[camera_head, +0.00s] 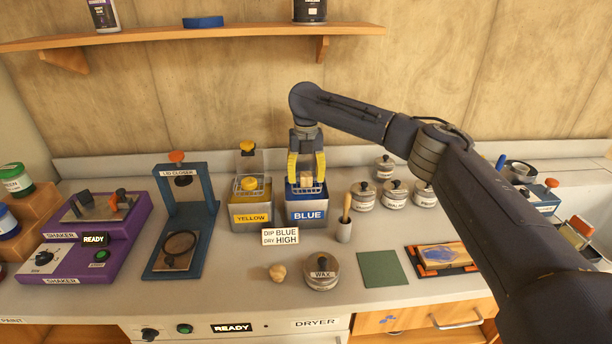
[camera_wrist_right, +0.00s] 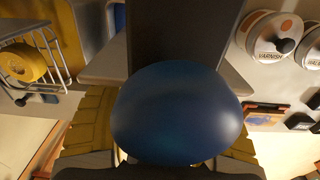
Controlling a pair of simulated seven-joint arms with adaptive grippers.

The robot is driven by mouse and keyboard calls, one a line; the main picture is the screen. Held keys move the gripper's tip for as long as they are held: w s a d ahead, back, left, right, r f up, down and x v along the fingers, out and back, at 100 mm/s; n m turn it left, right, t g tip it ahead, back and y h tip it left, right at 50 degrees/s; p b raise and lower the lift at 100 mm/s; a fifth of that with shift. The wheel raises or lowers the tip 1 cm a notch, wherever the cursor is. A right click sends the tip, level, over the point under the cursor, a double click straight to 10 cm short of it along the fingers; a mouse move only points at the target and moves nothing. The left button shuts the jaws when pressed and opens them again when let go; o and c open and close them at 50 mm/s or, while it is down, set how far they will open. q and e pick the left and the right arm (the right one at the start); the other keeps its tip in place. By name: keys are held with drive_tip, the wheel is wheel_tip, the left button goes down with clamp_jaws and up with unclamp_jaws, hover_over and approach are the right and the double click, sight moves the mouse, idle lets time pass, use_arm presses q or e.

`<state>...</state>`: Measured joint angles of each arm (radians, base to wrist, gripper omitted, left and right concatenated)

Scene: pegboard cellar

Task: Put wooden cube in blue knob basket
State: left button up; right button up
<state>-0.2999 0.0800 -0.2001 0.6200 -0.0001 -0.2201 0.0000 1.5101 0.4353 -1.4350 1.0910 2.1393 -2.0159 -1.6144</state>
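The wooden cube (camera_head: 305,183) shows between the tips of my right gripper (camera_head: 306,178), over the blue-labelled tank (camera_head: 306,214). It appears to be at the wire basket there; I cannot tell whether it rests on the basket floor. My right gripper points down with its yellow fingers spread to either side. In the right wrist view a big blue knob (camera_wrist_right: 178,113) sits close to the camera and hides the fingertips and the cube. My left gripper is not in view.
The yellow-labelled tank (camera_head: 251,217), with its own wire basket and yellow knob (camera_head: 247,146), stands close on the left. A cup with a wooden-handled tool (camera_head: 345,222) and several lidded tins (camera_head: 394,190) stand right. A "DIP BLUE DRY HIGH" sign (camera_head: 281,237) stands in front.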

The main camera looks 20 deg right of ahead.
sight(306, 174)
drive_tip(key=shift+r, duration=0.1)
wheel_tip(306, 174, up, 12)
idle(0.8)
